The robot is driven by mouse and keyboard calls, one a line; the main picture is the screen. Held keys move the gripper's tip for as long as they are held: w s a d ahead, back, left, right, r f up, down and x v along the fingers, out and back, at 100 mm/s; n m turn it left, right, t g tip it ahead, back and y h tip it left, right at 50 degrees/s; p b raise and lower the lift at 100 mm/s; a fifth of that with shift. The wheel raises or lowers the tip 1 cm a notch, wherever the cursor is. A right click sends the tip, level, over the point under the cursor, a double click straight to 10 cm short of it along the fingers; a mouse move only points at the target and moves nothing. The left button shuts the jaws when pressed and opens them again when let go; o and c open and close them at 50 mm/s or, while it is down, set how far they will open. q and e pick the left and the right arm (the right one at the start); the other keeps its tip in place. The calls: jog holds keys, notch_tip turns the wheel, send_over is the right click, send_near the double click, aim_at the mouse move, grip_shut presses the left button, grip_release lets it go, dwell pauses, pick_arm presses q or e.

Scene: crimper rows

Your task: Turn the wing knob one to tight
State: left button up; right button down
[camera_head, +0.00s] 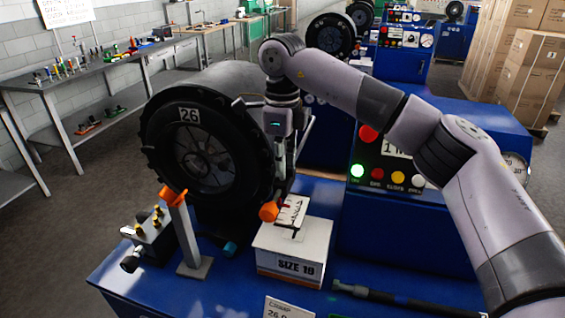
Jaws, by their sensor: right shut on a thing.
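My right gripper (279,190) points down at the right side of the large black wheel-like die head (160,150) labelled 26. Its fingers are dark and small, and they close at an orange knob (269,212) just above the white box. How the fingers sit on the knob is partly hidden. A second orange wing knob (172,196) tops a slanted grey post (190,235) at the front left of the head, apart from the gripper. My left gripper is not in view.
A small block with brass fittings (150,235) is at left, and a black hose (400,298) lies at front right. A button panel (385,170) stands behind the arm.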

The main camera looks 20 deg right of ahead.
jog(key=c, duration=1.7)
grip_release()
notch_tip(320, 180, up, 12)
jog(key=shift+r, duration=0.1)
